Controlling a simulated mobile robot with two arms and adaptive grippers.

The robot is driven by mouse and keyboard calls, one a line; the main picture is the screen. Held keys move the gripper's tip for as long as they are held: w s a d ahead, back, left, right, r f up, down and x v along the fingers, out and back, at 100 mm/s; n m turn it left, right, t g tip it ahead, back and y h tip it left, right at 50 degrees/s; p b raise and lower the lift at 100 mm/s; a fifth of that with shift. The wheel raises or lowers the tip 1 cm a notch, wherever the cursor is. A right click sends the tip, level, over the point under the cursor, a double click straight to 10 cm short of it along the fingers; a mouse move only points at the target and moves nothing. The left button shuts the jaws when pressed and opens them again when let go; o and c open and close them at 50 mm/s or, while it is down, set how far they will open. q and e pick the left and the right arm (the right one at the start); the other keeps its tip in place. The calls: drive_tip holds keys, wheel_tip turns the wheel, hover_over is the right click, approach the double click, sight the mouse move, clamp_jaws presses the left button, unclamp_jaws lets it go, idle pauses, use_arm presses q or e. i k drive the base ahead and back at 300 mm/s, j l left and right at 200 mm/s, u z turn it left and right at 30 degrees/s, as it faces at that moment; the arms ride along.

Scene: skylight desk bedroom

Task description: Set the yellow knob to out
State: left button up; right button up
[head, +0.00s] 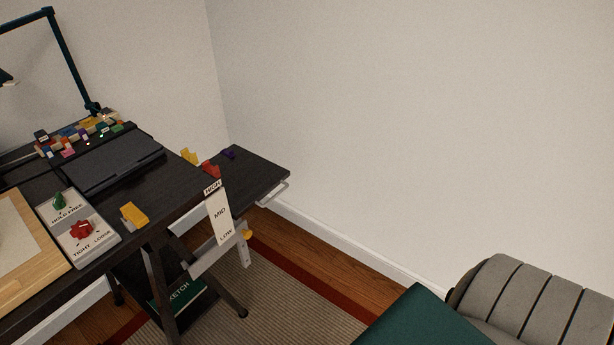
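A small yellow knob (247,234) sits low at the desk's right side, beside the white plate marked HIGH, MID and LOW (220,213). A yellow block-shaped piece (134,214) lies on the desk's near right part, and another yellow piece (189,157) stands near the far right edge. I cannot read the word "out" anywhere, so the knob's setting cannot be told. Neither of my grippers is in view.
The dark desk (185,190) carries a control panel (95,250) with green and red knobs, a black flat case (115,160) and a wooden board (40,270). A side shelf (260,170) has a metal rail. A grey ribbed seat (530,300) stands at right.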

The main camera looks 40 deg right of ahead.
sight(247, 234)
drive_tip(key=z, duration=0.75)
